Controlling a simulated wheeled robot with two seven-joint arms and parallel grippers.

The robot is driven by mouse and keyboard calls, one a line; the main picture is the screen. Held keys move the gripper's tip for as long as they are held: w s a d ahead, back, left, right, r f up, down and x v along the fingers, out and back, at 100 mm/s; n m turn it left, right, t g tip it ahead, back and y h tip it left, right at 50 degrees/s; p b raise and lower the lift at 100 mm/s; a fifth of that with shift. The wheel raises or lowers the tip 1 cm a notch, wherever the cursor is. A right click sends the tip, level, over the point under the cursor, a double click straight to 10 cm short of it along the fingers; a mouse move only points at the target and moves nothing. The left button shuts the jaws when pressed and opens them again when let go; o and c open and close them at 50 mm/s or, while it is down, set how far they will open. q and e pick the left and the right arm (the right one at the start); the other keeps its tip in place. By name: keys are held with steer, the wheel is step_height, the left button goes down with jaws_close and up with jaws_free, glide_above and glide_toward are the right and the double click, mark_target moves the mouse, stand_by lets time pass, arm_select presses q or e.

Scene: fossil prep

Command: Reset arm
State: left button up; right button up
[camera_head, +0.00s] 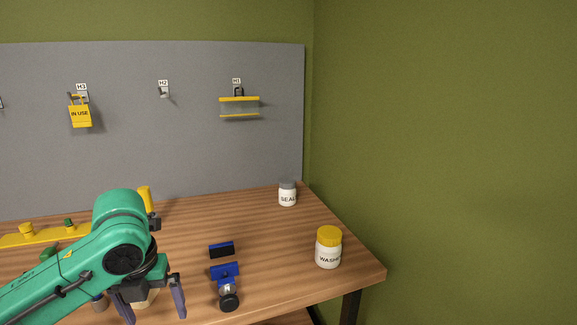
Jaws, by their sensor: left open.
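My left arm comes in green from the lower left over the wooden table (270,240). My left gripper (152,312) points down over the table's front part, with its two dark fingers apart. A small pale thing (146,297) shows between or behind the fingers; I cannot tell whether they touch it. My right gripper is not in view.
A blue and black device (226,280) stands right of the gripper. A yellow-lidded white jar (328,248) and a grey-lidded jar (287,194) stand at the right. A yellow bar (45,235) lies at the left. A grey pegboard (190,140) holds an "IN USE" tag (80,115).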

arm_select(q)
steer(key=s+d+f+n+t+h, duration=0.35)
steer(key=d+f+n, duration=0.75)
steer(key=f+n, duration=0.55)
steer(key=s+a+f+n+y, duration=0.3)
steer(key=s+a+f+n, duration=0.2)
steer(key=s+a+n, duration=0.65)
step_height(320, 180, down, 25)
steer(key=d+n+g, duration=0.2)
steer(key=n, duration=0.1)
steer(key=s+a+f+g, duration=0.1)
steer(key=s+a+f, duration=0.2)
steer(key=s+f, duration=1)
steer(key=s, duration=0.3)
steer(key=shift+s, duration=0.4)
steer(key=shift+g, duration=0.25)
